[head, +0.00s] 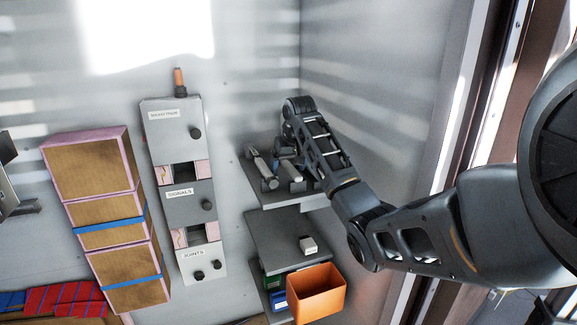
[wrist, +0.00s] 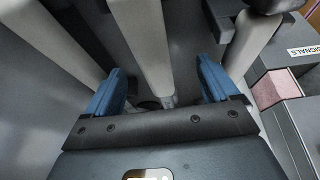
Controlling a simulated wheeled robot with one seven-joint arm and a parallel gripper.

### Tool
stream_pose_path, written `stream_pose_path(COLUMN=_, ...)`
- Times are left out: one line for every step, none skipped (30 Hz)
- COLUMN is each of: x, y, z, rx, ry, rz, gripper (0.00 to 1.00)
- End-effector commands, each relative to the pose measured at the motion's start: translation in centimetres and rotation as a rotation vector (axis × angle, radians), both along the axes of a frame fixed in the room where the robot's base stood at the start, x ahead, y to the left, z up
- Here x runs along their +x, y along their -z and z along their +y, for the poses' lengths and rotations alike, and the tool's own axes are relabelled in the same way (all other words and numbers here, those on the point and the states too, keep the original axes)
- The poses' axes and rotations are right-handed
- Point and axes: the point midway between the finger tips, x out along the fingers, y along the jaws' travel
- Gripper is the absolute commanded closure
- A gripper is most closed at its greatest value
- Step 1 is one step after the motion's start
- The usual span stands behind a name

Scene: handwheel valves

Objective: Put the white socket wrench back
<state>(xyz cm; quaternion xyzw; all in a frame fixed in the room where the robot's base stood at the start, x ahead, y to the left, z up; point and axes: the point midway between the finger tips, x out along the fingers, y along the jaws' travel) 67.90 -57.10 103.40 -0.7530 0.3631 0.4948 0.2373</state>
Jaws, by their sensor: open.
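Several pale tools (head: 264,170) lie side by side on the upper shelf (head: 245,165) in the head view. In the wrist view, a pale shaft (wrist: 143,45) runs between my gripper's blue fingertips (wrist: 162,88). I cannot tell whether they touch it or how deep it sits between them. Another pale shaft (wrist: 50,40) is to the left and one more (wrist: 250,45) to the right. I cannot tell which is the white socket wrench; their far ends are out of view. My gripper is open over the shelf, mostly hidden by my arm in the head view.
The lower shelf (head: 262,228) holds a small white block (head: 308,245). An orange bin (head: 317,292) stands below it. A grey labelled panel (head: 186,190) is mounted left of the shelves, beside stacked cardboard boxes (head: 105,210). A wall closes the right side.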

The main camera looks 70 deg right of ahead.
Motion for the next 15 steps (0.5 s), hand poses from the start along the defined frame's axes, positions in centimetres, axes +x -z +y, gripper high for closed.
stream_pose_path(x=0.0, y=-0.2, z=0.0, rx=0.000, ry=0.000, rz=0.000, gripper=0.12)
stream_pose_path(x=0.0, y=-0.4, z=0.1, rx=0.000, ry=0.000, rz=0.000, gripper=0.12)
stream_pose_path(x=-0.1, y=-0.6, z=0.1, rx=0.000, ry=0.000, rz=0.000, gripper=0.12)
stream_pose_path(x=-0.1, y=-0.7, z=0.2, rx=0.001, ry=0.000, rz=-0.001, gripper=0.12)
stream_pose_path(x=-0.1, y=-0.9, z=0.2, rx=0.001, ry=0.000, rz=-0.001, gripper=0.12)
stream_pose_path(x=-0.2, y=-1.0, z=0.3, rx=0.000, ry=0.000, rz=-0.001, gripper=0.12)
stream_pose_path(x=-0.2, y=-1.2, z=0.3, rx=0.000, ry=0.000, rz=-0.001, gripper=0.12)
stream_pose_path(x=-0.2, y=-1.3, z=0.4, rx=0.000, ry=0.000, rz=-0.001, gripper=0.12)
stream_pose_path(x=-0.3, y=-1.4, z=0.4, rx=0.000, ry=0.000, rz=-0.001, gripper=0.12)
stream_pose_path(x=-0.3, y=-1.5, z=0.5, rx=0.000, ry=0.000, rz=-0.001, gripper=0.12)
stream_pose_path(x=-0.3, y=-1.7, z=0.5, rx=0.001, ry=0.000, rz=-0.001, gripper=0.12)
stream_pose_path(x=-0.4, y=-1.8, z=0.6, rx=0.001, ry=0.000, rz=-0.001, gripper=0.12)
stream_pose_path(x=-0.4, y=-1.9, z=0.6, rx=0.001, ry=0.000, rz=-0.001, gripper=0.12)
stream_pose_path(x=-0.5, y=-2.0, z=0.7, rx=0.001, ry=0.000, rz=-0.001, gripper=0.12)
stream_pose_path(x=-0.5, y=-2.0, z=0.7, rx=0.001, ry=0.000, rz=-0.001, gripper=0.12)
